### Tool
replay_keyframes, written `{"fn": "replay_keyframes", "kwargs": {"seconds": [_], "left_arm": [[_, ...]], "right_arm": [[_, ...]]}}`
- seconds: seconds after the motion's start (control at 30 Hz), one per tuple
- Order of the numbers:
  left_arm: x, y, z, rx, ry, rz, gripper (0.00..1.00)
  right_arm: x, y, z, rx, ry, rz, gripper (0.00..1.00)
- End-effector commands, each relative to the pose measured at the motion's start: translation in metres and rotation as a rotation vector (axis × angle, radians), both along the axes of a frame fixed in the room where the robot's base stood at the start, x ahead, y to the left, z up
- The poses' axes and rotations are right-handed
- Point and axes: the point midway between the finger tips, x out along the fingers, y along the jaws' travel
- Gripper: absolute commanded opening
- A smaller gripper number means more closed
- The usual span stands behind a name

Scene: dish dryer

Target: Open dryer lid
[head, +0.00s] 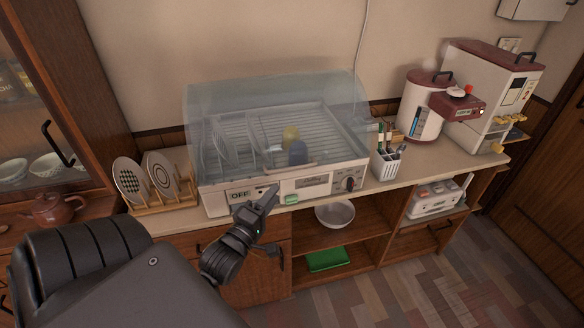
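The dish dryer (222,198) stands on the counter, a cream box with an OFF label, a green tab and a dark knob on its front. Its clear bluish lid (240,95) covers the rack, and a few dishes show through it, including a yellow one and a dark blue one. The lid looks closed. My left gripper (270,196) is in front of the dryer's front panel, left of the green tab. I cannot tell whether it touches the panel. Its fingers look close together, but their gap is not clear. My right gripper is not in view.
A wooden plate rack (165,204) with two patterned plates stands left of the dryer. A white utensil holder (385,164) stands close on its right, then a red and white cooker (420,110). A bowl (335,214) sits on the shelf below. A glass cabinet is at far left.

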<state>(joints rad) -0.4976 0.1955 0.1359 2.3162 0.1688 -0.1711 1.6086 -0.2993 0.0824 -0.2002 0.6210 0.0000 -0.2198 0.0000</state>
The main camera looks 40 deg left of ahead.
Motion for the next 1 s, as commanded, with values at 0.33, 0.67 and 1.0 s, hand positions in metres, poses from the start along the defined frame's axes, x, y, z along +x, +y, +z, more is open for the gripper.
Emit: {"fn": "replay_keyframes", "kwargs": {"seconds": [0.33,0.67,1.0], "left_arm": [[0.014,0.002,0.011,-0.011,-0.017,-0.002,0.32],[0.073,0.012,0.020,-0.011,-0.016,-0.003,0.32],[0.103,0.018,0.021,-0.011,-0.014,-0.002,0.32]], "right_arm": [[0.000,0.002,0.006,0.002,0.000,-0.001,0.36],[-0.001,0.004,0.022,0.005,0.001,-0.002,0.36],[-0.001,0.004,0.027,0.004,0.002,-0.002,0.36]]}}
